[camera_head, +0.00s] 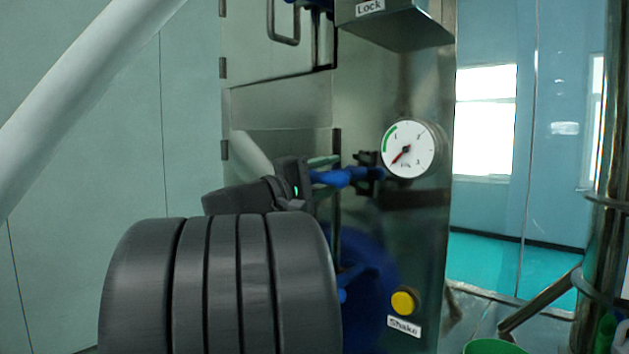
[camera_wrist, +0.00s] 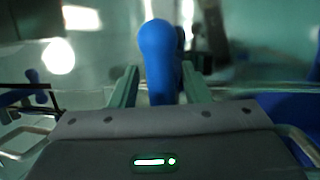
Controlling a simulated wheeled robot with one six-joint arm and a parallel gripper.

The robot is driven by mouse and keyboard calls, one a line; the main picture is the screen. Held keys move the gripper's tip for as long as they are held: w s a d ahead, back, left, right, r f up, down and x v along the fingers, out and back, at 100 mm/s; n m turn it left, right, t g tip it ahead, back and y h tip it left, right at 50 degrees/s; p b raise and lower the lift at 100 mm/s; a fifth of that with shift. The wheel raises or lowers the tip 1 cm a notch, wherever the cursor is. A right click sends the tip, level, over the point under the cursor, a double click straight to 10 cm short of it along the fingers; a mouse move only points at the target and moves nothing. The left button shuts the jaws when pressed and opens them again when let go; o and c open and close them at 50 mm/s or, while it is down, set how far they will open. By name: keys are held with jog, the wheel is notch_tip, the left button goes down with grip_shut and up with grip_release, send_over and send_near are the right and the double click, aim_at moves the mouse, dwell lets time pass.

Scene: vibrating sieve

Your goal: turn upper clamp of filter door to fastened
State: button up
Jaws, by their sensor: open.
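A blue clamp handle (camera_head: 345,177) reaches out from a black mount (camera_head: 367,172) on the steel cabinet, left of the gauge. My gripper (camera_head: 327,174) is at its free end with the jaws open, one finger above and one below it. In the wrist view the rounded blue handle (camera_wrist: 158,55) stands between the two green fingers of my gripper (camera_wrist: 160,72). I cannot tell whether the fingers touch it. The wrist blocks part of the door area below.
The pressure gauge (camera_head: 409,149) is close to the right of the clamp. A yellow Shake button (camera_head: 404,302) is lower down, and a Lock box (camera_head: 394,24) juts out above. A metal door handle (camera_head: 283,40) is at the upper left. More blue parts (camera_head: 375,280) show below.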

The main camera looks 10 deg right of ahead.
jog(key=b+v, duration=0.2)
jog(key=v, duration=1.1)
jog(key=shift+s+a, duration=0.25)
jog(key=shift+a, duration=0.05)
jog(key=p+x, duration=0.2)
jog(key=x, duration=1.2)
jog(key=shift+w+f, duration=0.1)
jog(key=shift+f, duration=0.05)
jog(key=shift+a, duration=0.1)
